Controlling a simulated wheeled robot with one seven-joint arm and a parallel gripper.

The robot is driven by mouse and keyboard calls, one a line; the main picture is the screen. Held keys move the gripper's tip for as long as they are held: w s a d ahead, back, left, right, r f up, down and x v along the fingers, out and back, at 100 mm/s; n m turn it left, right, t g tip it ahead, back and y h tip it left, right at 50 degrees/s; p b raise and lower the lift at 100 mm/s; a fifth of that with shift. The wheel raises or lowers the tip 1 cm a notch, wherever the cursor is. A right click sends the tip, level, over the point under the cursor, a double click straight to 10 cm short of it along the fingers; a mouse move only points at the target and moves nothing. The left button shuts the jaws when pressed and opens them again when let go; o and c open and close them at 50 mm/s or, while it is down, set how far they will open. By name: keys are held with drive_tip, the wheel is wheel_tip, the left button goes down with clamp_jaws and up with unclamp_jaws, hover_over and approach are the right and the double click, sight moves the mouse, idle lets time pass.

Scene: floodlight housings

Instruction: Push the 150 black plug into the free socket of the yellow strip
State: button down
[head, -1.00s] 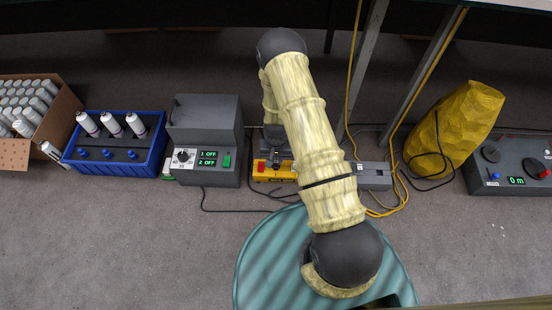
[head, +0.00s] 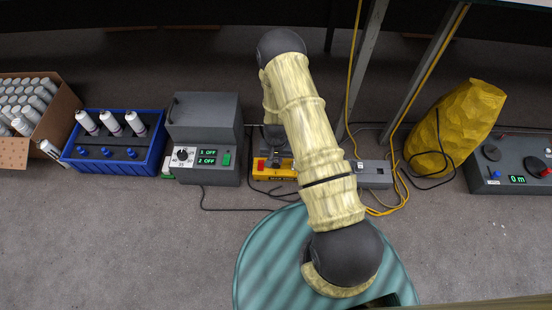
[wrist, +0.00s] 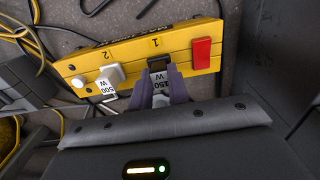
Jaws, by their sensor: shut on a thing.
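The yellow strip (wrist: 120,63) lies across the wrist view, with a red switch (wrist: 201,54) at its right end and the numbers 1 and 2 on it. A white plug (wrist: 108,76) tagged 500 W occupies the socket marked 2. In the head view the strip (head: 262,175) is partly hidden by my arm.
A grey box (head: 203,135) with a dial and displays reading OFF stands left of the strip. A blue crate (head: 115,165) with white bottles is farther left. Yellow and black cables lie around the strip. A yellow sack (head: 455,130) and a grey control box (head: 508,165) are at right.

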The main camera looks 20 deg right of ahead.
drive_tip(key=shift+f, duration=0.6)
drive_tip(key=c, duration=1.3)
unclamp_jaws()
drive_tip(key=shift+o, duration=0.2)
drive_tip(key=shift+r, duration=0.1)
drive_tip(key=shift+r+p, duration=3.05)
drive_tip(key=shift+r, duration=0.4)
